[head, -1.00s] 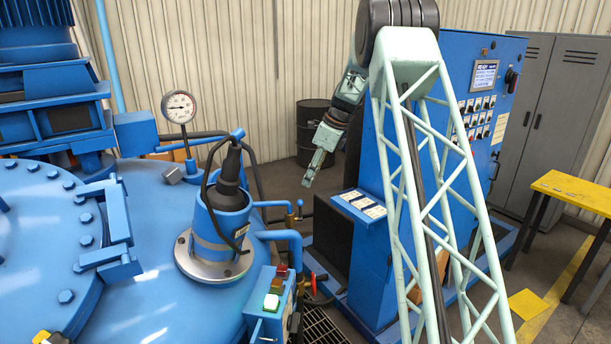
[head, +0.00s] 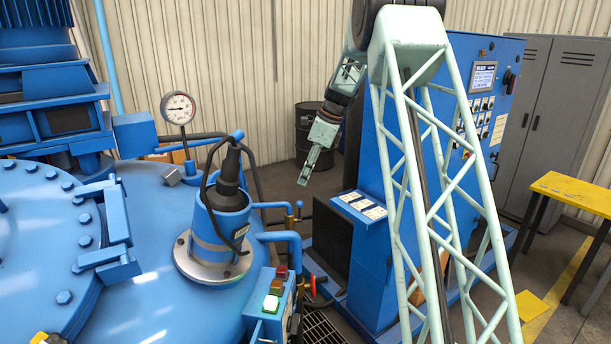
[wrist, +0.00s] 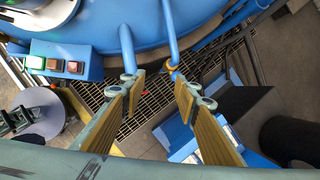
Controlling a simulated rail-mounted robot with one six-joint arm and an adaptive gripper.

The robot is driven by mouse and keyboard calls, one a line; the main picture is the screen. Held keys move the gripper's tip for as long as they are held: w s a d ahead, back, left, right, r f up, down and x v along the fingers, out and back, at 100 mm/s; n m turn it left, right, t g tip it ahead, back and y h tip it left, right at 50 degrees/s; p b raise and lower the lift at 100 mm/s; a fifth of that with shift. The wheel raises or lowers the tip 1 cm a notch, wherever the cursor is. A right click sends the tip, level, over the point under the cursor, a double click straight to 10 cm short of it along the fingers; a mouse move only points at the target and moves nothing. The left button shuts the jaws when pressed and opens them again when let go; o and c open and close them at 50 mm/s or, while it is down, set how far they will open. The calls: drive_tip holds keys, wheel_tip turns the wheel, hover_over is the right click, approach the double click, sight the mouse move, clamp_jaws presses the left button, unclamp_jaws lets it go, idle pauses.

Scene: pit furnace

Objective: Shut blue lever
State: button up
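The blue lever (head: 299,205) stands upright on a small brass valve (head: 290,220). The valve sits at the end of a thin blue pipe coming from the side of the big blue vessel. In the wrist view, the blue pipe (wrist: 169,30) ends at a brass fitting (wrist: 172,67) ahead of the fingertips; I cannot clearly make out the lever there. My gripper (head: 303,182) points down and hangs above the valve, apart from it. Its two padded fingers (wrist: 157,84) are spread with nothing between them, in the wrist view.
A thicker blue pipe (head: 278,236) and a red handle (head: 312,286) lie below the valve. A button box (head: 270,303) stands in front. The blue control cabinet (head: 365,250) is close on the right. A dark drum (head: 308,135) stands behind.

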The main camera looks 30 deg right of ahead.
drive_tip(key=m+t+y+b, duration=0.4)
drive_tip(key=t+y+b, duration=0.4)
drive_tip(key=t, duration=0.3)
approach(299, 203)
drive_tip(key=s+d, duration=0.1)
drive_tip(key=s+d+f, duration=0.1)
drive_tip(key=shift+d+f, duration=0.15)
drive_tip(key=shift+d, duration=0.25)
drive_tip(key=shift+x, duration=6.85)
